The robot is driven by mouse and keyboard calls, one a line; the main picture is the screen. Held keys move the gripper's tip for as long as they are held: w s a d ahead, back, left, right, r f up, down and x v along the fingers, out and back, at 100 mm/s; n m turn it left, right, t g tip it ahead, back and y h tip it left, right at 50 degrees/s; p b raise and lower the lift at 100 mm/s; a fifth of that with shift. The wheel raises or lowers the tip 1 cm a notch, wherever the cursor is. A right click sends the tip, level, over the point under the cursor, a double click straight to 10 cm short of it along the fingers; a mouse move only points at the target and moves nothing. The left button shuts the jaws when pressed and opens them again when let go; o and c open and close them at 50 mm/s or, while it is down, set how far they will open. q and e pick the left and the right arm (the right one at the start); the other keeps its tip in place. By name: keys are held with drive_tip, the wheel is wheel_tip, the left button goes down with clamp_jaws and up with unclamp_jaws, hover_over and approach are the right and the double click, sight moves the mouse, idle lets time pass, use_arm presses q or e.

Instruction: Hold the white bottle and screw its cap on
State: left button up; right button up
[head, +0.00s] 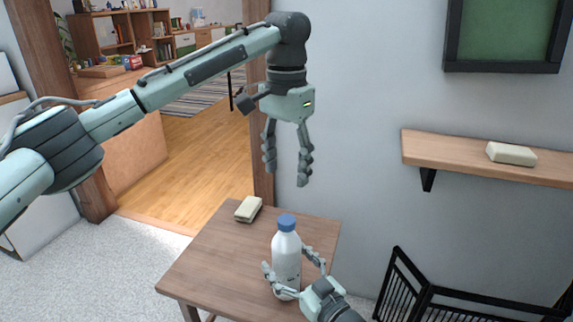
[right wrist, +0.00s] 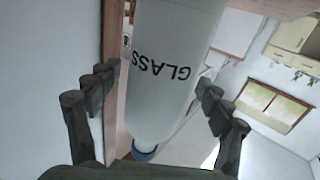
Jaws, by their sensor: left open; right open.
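The white bottle (head: 286,258) stands upright on the small wooden table (head: 215,262), with black lettering on its side. A blue cap (head: 286,222) sits on its top; I cannot tell how tight it is. My left gripper (head: 286,170) is open and empty, pointing down above the cap with a clear gap. My right gripper (head: 286,266) is open, its fingers on either side of the bottle's body. In the right wrist view the bottle (right wrist: 172,70) is between the spread fingers, turned upside down in the picture, with the blue cap (right wrist: 145,152) at the bottom.
A wall shelf (head: 450,153) holds another pale block (head: 511,154) at the right. A black metal rack (head: 420,297) stands right of the table. The tabletop left of the bottle is clear.

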drive_tip(key=v, duration=1.1)
drive_tip(key=shift+s+d, duration=0.15)
drive_tip(key=shift+d, duration=0.05)
